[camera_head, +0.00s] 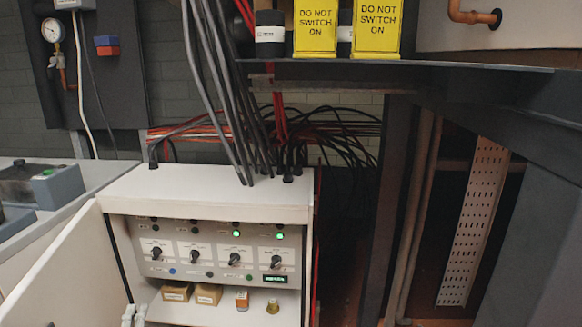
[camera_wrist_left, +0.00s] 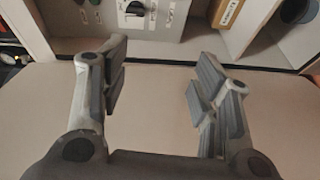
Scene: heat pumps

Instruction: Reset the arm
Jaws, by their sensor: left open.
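My left gripper (camera_wrist_left: 164,82) is in the left wrist view, with its two grey fingers spread wide and nothing between them. Behind it is a plain pale panel, and beyond that the edge of the control cabinet with a dark knob (camera_wrist_left: 134,9). In the head view the white control cabinet (camera_head: 225,190) stands open, its door (camera_head: 70,270) swung out to the left. Small pale parts at the bottom edge by the door may be my left gripper; I cannot tell. My right gripper is in neither view.
The cabinet has several knobs, lit green lamps (camera_head: 280,236) and a lower shelf with small boxes (camera_head: 209,294). Cables (camera_head: 215,90) run down into its top. A dark shelf (camera_head: 400,66) above holds yellow signs (camera_head: 377,28). A perforated metal strip (camera_head: 474,220) is at the right.

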